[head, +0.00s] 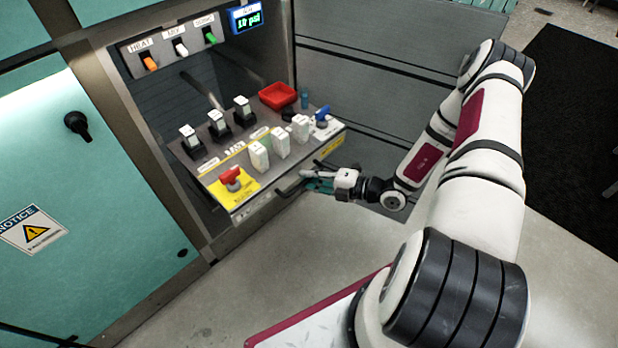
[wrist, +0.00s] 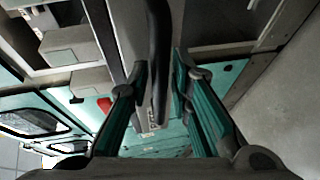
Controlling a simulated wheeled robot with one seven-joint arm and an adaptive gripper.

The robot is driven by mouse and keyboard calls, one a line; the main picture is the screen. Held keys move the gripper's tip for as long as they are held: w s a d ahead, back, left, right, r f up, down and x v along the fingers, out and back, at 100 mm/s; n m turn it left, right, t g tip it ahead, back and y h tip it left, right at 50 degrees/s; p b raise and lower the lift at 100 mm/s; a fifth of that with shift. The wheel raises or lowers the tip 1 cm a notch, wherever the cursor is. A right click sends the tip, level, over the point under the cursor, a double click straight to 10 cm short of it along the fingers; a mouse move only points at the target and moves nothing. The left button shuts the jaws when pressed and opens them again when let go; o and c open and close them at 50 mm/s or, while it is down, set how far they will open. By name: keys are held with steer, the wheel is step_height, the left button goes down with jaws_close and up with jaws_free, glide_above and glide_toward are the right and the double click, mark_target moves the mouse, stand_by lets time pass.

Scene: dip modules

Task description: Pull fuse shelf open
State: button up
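The fuse shelf (head: 213,170) stands out from the cabinet opening in the head view, with its front past the frame. It carries white fuse blocks (head: 280,142), a red switch (head: 231,177) and yellow labels. A dark bar handle (head: 290,190) runs along its front.
The teal cabinet door (head: 90,165) with a black knob is at the left. A red tray (head: 278,95) sits at the shelf's back right. Switches and a pressure display (head: 246,18) are above. Grey floor (head: 250,290) in front is clear. A black mat (head: 570,120) lies right.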

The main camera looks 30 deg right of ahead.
steer(key=v, duration=1.1)
steer(key=shift+s+d, duration=0.2)
steer(key=shift+d, duration=0.1)
steer(key=shift+r, duration=0.1)
steer(key=s+a+r+n+g+p, duration=0.2)
steer(key=a+r+n+g, duration=0.2)
steer(key=r+n, duration=0.45)
steer(key=s+a+r+n+g+h+p, duration=0.15)
steer(key=a+r+n+g, duration=0.25)
steer(key=r+n, duration=0.5)
steer(key=s+a+r+n+g+y+p, duration=0.15)
steer(key=a+r+n+g, duration=0.25)
steer(key=r+n, duration=0.45)
steer(key=s+a+r+n+t+h+p, duration=0.1)
steer(key=s+r+n+t+h+p, duration=0.1)
steer(key=s+r+n+h, duration=0.3)
steer(key=s+a+r+n+t+h+p, duration=0.1)
steer(key=s+r+n+h, duration=0.4)
steer(key=s+r+n, duration=0.5)
step_height(320, 180, up, 7)
steer(key=n+t+p, duration=0.1)
steer(key=n+p, duration=0.1)
steer(key=n, duration=0.3)
steer(key=shift+s+a+f+n, duration=0.2)
steer(key=shift+s+n, duration=0.1)
steer(key=shift+s, duration=0.05)
